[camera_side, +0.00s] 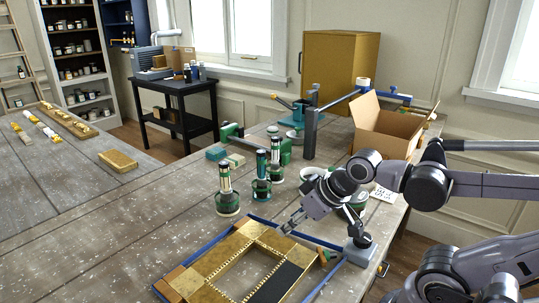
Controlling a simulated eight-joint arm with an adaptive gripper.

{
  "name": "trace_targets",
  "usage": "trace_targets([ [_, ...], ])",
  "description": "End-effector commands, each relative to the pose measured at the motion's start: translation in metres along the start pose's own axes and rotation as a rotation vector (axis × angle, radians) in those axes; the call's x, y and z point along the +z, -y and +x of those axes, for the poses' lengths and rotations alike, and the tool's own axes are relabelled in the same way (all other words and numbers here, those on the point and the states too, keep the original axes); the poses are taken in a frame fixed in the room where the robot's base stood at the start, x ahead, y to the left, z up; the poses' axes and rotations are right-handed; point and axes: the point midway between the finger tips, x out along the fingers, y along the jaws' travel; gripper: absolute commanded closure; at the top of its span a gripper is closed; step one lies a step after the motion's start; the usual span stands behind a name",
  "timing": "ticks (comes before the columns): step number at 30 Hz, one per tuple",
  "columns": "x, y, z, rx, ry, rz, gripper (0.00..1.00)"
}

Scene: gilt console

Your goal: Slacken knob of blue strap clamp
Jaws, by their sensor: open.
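The blue strap clamp (318,285) runs as a blue band around a gilt frame (198,289) lying on the worktable. A grey-blue block (359,252) stands at the frame's right corner, by the band. My gripper (316,224) points down above the right side of the frame, left of and above the block. It is open and empty. I cannot tell whether a fingertip touches anything.
Several green-and-white jars stand behind the frame, the nearest one (228,200) close to it. An open cardboard box (383,128) and a blue-grey post (310,135) stand farther back. The worktable (110,225) is bare left of the frame.

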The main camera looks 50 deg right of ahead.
Motion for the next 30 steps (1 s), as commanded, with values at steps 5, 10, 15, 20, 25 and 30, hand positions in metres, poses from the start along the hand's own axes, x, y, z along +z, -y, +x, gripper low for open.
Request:
trace_targets([
  [5,0.000,0.000,0.000,0.000,0.000,0.000,0.56],
  [10,0.000,0.000,0.000,0.000,0.000,0.000,0.56],
  [15,0.000,0.000,0.000,0.000,0.000,0.001,0.44],
  [20,0.002,-0.010,-0.007,0.021,0.043,0.107,0.39],
  [25,0.013,-0.041,-0.035,0.109,0.180,0.485,0.39],
  [30,0.032,-0.067,-0.082,0.253,0.330,0.954,0.39],
])
